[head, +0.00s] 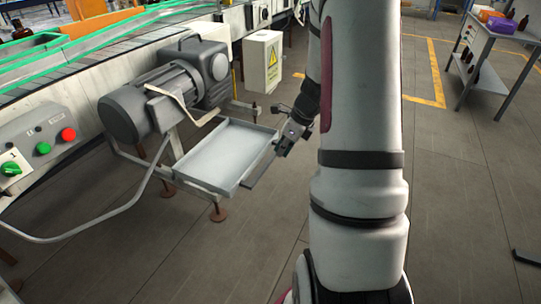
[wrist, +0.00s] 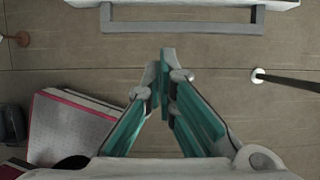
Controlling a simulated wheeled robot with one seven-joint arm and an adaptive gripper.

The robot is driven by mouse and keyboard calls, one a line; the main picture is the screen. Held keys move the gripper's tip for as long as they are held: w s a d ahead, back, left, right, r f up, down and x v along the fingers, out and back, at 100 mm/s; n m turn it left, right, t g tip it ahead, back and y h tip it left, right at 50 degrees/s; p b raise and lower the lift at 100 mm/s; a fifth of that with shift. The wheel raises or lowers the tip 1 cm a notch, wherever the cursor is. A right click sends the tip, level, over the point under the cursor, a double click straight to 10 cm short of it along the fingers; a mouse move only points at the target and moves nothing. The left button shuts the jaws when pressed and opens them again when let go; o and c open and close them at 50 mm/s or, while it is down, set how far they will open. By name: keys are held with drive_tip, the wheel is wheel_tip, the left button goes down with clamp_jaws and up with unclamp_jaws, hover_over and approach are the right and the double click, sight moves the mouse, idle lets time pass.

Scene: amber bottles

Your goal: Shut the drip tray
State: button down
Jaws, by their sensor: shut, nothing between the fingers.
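The drip tray (head: 228,153) is a shallow pale grey pan. It sticks out from under the motor beside the conveyor, so it stands open. Its front edge faces right in the head view and carries a grey bar handle (head: 261,170). In the wrist view the tray's edge (wrist: 200,3) is at the top, with the grey handle (wrist: 182,27) just below it. My gripper (head: 280,150) is close to the tray's front edge, partly beside my arm. In the wrist view its fingertips (wrist: 161,62) are together and empty, pointing towards the handle with a visible gap in the picture.
The motor (head: 160,95) and a bent grey tube (head: 110,212) are by the tray. A control box with buttons (head: 38,145) is at left. A white box with a warning sign (head: 262,62) stands behind. A side table (head: 495,32) is far right. Floor right of my arm is mostly clear.

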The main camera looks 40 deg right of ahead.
sight(262, 169)
drive_tip(key=x, duration=0.3)
drive_tip(key=w+b+x, duration=0.1)
drive_tip(key=x, duration=0.2)
drive_tip(key=w+b+x, duration=0.1)
drive_tip(key=x, duration=0.2)
drive_tip(key=shift+a+r, duration=0.25)
drive_tip(key=shift+a, duration=0.15)
drive_tip(key=shift+w+a, duration=0.2)
drive_tip(key=shift+w, duration=0.55)
drive_tip(key=w+a, duration=0.2)
drive_tip(key=w, duration=0.5)
drive_tip(key=w+a, duration=0.3)
drive_tip(key=w, duration=0.4)
drive_tip(key=w+a+p, duration=0.1)
drive_tip(key=w+a, duration=0.1)
drive_tip(key=w, duration=0.5)
drive_tip(key=shift+a, duration=0.35)
